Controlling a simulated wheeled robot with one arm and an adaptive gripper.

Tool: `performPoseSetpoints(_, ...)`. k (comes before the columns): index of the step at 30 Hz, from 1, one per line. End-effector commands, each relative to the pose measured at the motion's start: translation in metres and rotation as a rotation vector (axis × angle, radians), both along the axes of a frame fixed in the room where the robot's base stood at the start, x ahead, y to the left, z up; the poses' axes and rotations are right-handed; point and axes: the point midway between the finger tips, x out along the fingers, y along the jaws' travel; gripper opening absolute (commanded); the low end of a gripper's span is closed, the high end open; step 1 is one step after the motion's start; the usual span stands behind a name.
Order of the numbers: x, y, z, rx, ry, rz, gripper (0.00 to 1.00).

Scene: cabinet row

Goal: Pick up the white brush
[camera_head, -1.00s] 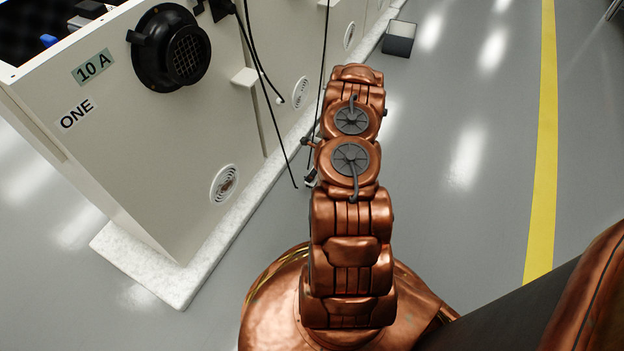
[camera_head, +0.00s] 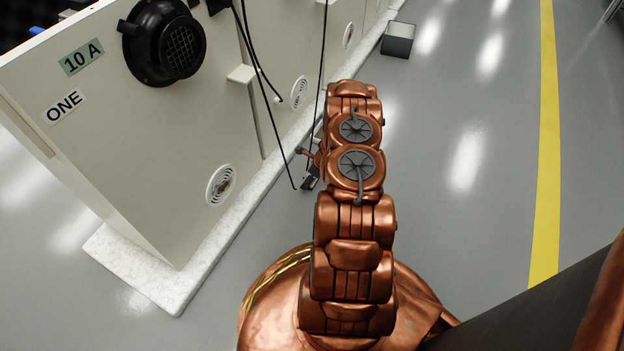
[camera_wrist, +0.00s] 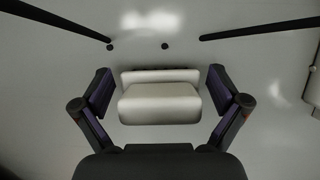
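In the wrist view, a white, blocky thing (camera_wrist: 158,102) with a wider back plate lies against or just in front of a pale surface. My gripper (camera_wrist: 160,91) is open, with one dark finger on each side of the white thing. I see gaps between the fingers and its sides, and cannot tell its depth relative to the fingertips. In the head view, my copper arm hides most of the gripper. A small white block (camera_head: 241,74) juts from the cabinet wall there; I cannot tell if it is the same thing.
The pale cabinet (camera_head: 130,150) with labels "10 A" and "ONE" stands at left on a white plinth (camera_head: 150,272). A round black vent (camera_head: 163,42) and hanging black cables (camera_head: 262,90) are on its side. A grey box (camera_head: 398,40) stands farther back.

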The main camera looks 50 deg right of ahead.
Motion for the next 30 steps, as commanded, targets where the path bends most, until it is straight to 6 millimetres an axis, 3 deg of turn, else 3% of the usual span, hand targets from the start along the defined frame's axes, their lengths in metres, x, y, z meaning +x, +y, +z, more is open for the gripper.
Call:
performPoseSetpoints(2,0.000,0.000,0.000,0.000,0.000,0.000,0.85)
performPoseSetpoints(16,0.000,0.000,0.000,0.000,0.000,0.001,0.36)
performPoseSetpoints(24,0.000,0.000,0.005,0.000,0.000,0.001,0.35)
performPoseSetpoints(30,0.001,0.000,0.033,-0.001,0.000,0.001,0.35)
